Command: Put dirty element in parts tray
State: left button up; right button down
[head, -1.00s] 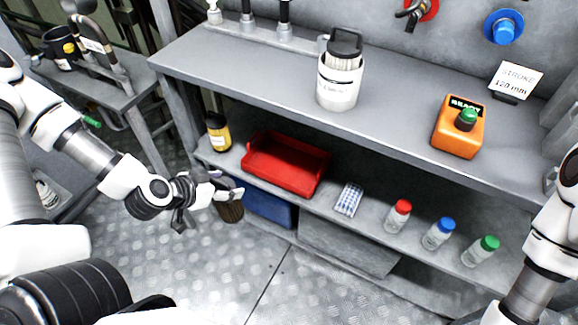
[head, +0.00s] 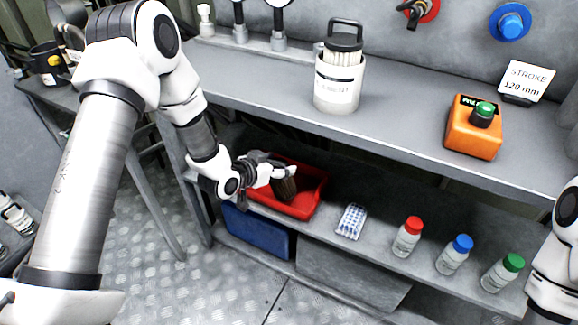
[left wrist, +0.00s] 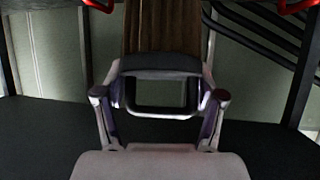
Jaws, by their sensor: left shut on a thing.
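The dirty element (head: 286,188) is a brown, ribbed cylinder. My left gripper (head: 277,172) is shut on it and holds it over the red parts tray (head: 312,195) on the lower shelf. In the left wrist view the brown element (left wrist: 163,28) stands between the fingers of my left gripper (left wrist: 160,85), and bits of red rim show at the top corners. I cannot tell whether the element touches the tray floor. My right gripper is out of view; only part of my right arm shows at the right edge.
A blue bin (head: 256,232) stands below the tray. A blister pack (head: 351,221) and bottles with red (head: 407,237), blue (head: 455,254) and green (head: 502,272) caps stand to the right on the shelf. The bench top (head: 400,115) overhangs the shelf, with a white canister (head: 338,85) and orange button box (head: 473,128).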

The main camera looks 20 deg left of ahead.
pick_arm(q)
jog(key=shift+w+d+f+g, duration=0.25)
jog(key=shift+w+f+g, duration=0.15)
jog(key=shift+w+f, duration=0.5)
jog(key=w+g, duration=0.1)
jog(key=w, duration=0.1)
jog(key=w+d+g+p, duration=0.1)
jog(key=shift+r+g+y, duration=0.3)
jog(key=shift+r+y, duration=0.05)
jog(key=shift+y, duration=0.05)
jog(key=shift+s+f+b, duration=0.2)
jog(key=shift+f+b, duration=0.2)
jog(key=shift+f, duration=0.5)
jog(key=shift+w+a+f, duration=0.1)
jog(key=shift+a+f, duration=0.05)
